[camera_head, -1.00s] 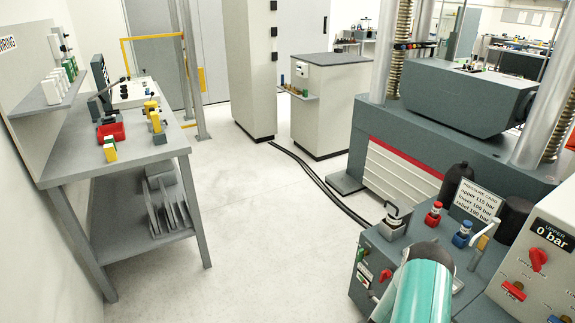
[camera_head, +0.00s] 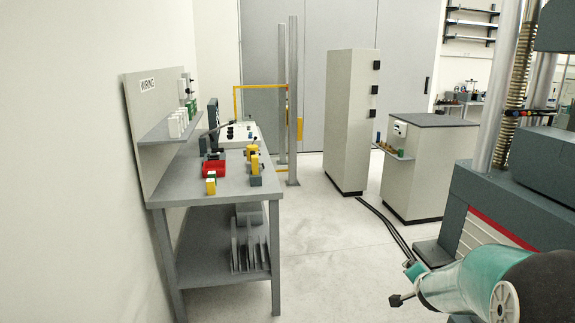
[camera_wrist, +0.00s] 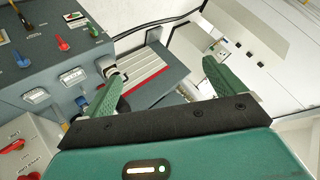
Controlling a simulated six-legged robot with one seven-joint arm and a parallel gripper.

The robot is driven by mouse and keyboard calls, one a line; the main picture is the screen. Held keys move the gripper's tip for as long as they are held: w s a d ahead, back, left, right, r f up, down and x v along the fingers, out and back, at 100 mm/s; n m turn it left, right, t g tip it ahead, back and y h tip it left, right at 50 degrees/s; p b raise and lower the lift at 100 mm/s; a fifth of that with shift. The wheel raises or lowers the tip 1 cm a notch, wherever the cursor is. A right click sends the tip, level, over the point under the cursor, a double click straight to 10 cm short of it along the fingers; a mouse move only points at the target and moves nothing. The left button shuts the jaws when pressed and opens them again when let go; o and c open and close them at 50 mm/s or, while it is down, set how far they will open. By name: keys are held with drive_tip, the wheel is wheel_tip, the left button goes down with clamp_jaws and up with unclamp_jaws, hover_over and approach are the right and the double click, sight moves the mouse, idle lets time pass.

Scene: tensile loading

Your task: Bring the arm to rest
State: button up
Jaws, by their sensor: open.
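My gripper shows in the wrist view (camera_wrist: 162,82) with its two green fingers spread wide and nothing between them. Beyond the fingers are the dark machine base with its pale ribbed panel (camera_wrist: 150,78) and red stripe. In the head view my teal arm reaches in at the lower right. The fingertips cannot be made out there.
A grey workbench (camera_head: 205,185) with a red bin (camera_head: 214,168) stands at the left. A tall cabinet (camera_head: 350,120), a low cabinet (camera_head: 428,165) and the testing machine (camera_head: 500,200) stand at the right. Cables (camera_head: 388,225) cross the floor. Floor beside the bench is clear.

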drive_tip(key=s+a+r+n+g+y, duration=0.15)
drive_tip(key=s+a+r+n, duration=0.45)
drive_tip(key=s+a+r, duration=0.6)
drive_tip(key=s+a+n+g+y, duration=0.1)
drive_tip(key=s+a+n, duration=0.2)
drive_tip(key=s, duration=0.6)
drive_tip(key=s+a+n+g+y, duration=0.1)
drive_tip(key=s+a+n, duration=0.2)
drive_tip(key=s+a, duration=0.3)
drive_tip(key=s, duration=0.3)
drive_tip(key=shift+s+a+n+g, duration=0.25)
drive_tip(key=shift+s+n+g, duration=0.05)
drive_tip(key=shift+n+g, duration=0.1)
